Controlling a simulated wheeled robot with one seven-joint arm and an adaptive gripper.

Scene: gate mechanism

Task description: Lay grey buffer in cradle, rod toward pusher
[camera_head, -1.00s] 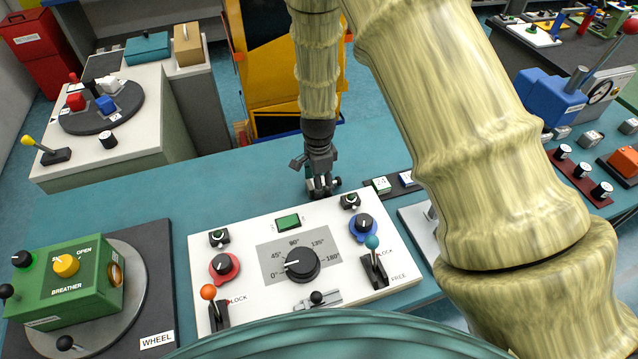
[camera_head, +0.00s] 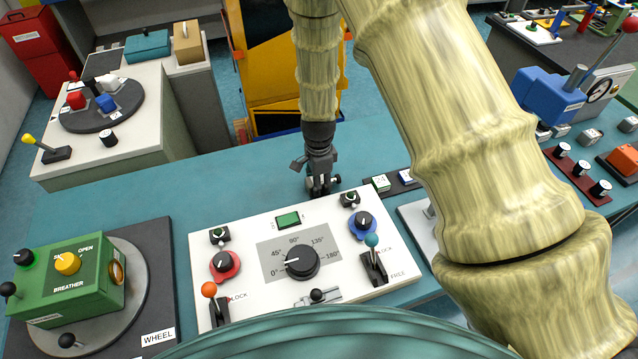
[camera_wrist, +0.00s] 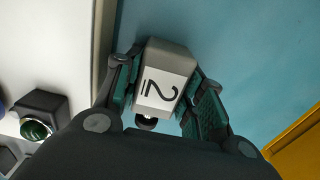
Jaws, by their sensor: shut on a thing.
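My gripper (camera_head: 322,187) points down over the teal bench, just behind the white control panel. In the wrist view my gripper (camera_wrist: 165,95) has its fingers on both sides of a grey block (camera_wrist: 173,56), which looks like the grey buffer. The block has a white label with an underlined 2. In the head view the block is mostly hidden by the fingers. I cannot make out the cradle or the pusher for certain.
The white panel (camera_head: 245,290) with dials and levers lies in front of my gripper. A green box (camera_head: 75,285) on a round plate stands at the left. Small labelled blocks (camera_head: 381,183) sit right of the gripper. The teal bench (camera_head: 200,183) is clear to its left.

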